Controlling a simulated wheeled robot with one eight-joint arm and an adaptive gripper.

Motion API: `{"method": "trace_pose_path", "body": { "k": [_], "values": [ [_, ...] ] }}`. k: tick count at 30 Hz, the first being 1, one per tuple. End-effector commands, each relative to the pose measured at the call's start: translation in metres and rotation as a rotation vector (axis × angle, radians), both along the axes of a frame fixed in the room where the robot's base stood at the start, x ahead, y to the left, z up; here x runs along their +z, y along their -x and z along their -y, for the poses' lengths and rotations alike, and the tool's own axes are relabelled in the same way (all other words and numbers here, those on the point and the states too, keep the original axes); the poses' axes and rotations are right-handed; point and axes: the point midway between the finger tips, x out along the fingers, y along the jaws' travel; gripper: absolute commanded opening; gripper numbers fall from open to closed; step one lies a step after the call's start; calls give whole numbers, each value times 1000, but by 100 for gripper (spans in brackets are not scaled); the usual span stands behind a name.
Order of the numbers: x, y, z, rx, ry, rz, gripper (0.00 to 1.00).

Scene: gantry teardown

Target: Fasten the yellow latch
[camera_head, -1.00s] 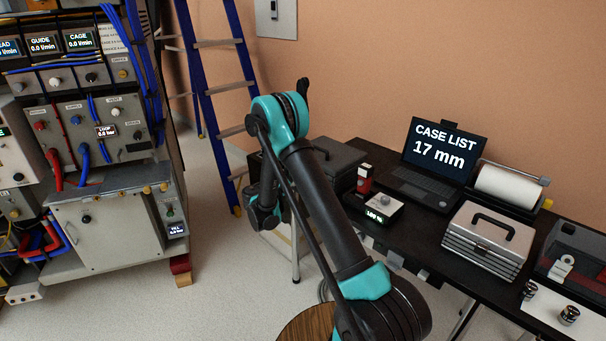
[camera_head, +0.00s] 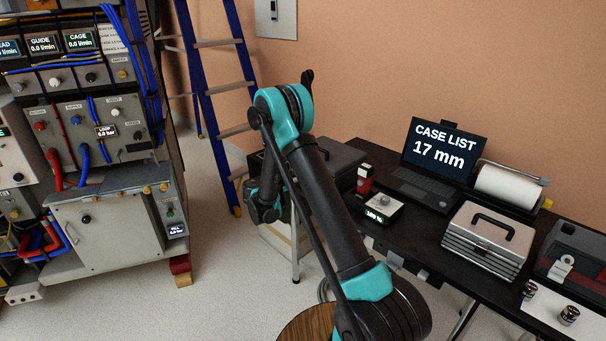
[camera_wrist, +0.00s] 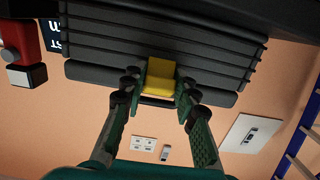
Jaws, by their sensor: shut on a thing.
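The yellow latch (camera_wrist: 161,76) sits on the front edge of a dark ribbed case in the wrist view, which looks upside down there. My gripper (camera_wrist: 160,88) has a green finger on each side of the latch and is shut on it. The dark case (camera_head: 338,155) also shows in the head view, at the far left end of the black table, partly behind my arm. My gripper and the latch are hidden in the head view.
The black table (camera_head: 420,240) also holds a laptop (camera_head: 437,155), a small display box (camera_head: 374,208), a red device (camera_head: 364,180) and a silver toolbox (camera_head: 488,238). A blue ladder (camera_head: 216,95) leans behind my arm.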

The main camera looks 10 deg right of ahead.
Motion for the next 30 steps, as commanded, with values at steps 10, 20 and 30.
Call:
{"method": "trace_pose_path", "body": {
  "k": [10,20,30],
  "values": [
    [5,-2,3,-1,-141,-101,0],
    [5,-2,3,0,-145,-104,30],
    [6,-2,3,0,-144,-103,50]
  ]
}}
